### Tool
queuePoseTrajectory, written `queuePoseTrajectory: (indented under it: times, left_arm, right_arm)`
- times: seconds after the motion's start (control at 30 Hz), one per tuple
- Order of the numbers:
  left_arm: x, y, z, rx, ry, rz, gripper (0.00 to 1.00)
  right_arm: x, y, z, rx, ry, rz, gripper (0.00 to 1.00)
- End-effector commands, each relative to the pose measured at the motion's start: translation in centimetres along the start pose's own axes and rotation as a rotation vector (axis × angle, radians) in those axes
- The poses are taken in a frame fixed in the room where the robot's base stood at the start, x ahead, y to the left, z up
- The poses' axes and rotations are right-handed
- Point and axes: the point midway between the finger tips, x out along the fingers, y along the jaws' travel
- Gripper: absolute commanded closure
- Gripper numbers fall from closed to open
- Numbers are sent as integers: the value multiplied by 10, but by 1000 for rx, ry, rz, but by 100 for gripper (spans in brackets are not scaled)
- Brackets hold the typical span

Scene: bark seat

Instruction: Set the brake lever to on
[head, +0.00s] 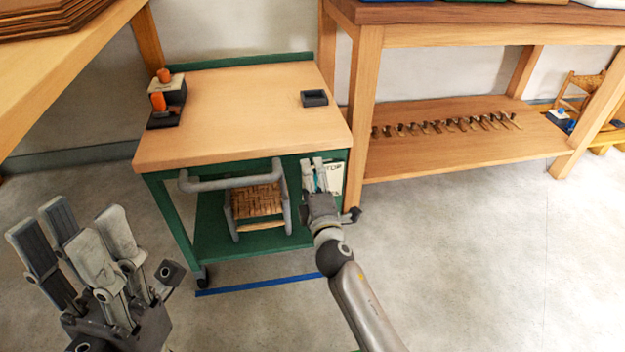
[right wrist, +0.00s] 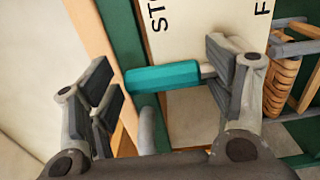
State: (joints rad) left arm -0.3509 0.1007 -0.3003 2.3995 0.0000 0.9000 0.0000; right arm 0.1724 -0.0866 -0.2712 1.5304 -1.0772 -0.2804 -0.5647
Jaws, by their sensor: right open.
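The brake lever has a teal grip (right wrist: 162,78) on a thin metal rod, in front of a pale lettered plate (right wrist: 195,120) on the cart (head: 235,115). The letters "ST" and "F" show in the right wrist view, where the grip lies crosswise between my right fingers. My right gripper (right wrist: 160,92) is open, with a finger on either side of the grip; whether either touches it is unclear. In the head view my right gripper (head: 319,178) is at the cart's right front and hides most of the lever. My left gripper (head: 80,228) is open and empty at lower left.
The cart has a grey push handle (head: 230,180) and a woven stool (head: 256,203) on its lower shelf. A wooden bench (head: 450,150) stands to the right. A blue line (head: 262,284) marks the floor; the floor at right is clear.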

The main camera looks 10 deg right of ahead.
Motion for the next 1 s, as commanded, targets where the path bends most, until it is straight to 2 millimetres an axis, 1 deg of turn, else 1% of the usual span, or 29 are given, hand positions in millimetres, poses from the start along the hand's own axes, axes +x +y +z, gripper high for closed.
queuePoseTrajectory:
  times: [0.23,0.37,0.47,0.6,0.8,1.0]
  left_arm:
    - [2,-1,-1,2,7,-1,60]
    - [1,0,-1,2,5,-1,60]
    - [1,0,-1,1,3,-1,60]
    - [0,0,0,1,2,0,60]
    - [0,0,0,1,2,0,60]
    - [0,0,0,0,1,0,60]
  right_arm:
    - [-3,-2,0,0,-1,-3,25]
    - [-16,-3,1,-1,-1,-4,25]
    - [-31,-2,1,1,0,-4,25]
    - [-59,-3,0,1,0,-5,25]
    - [-93,-2,0,1,0,-4,25]
    - [-113,-1,0,1,1,-2,25]
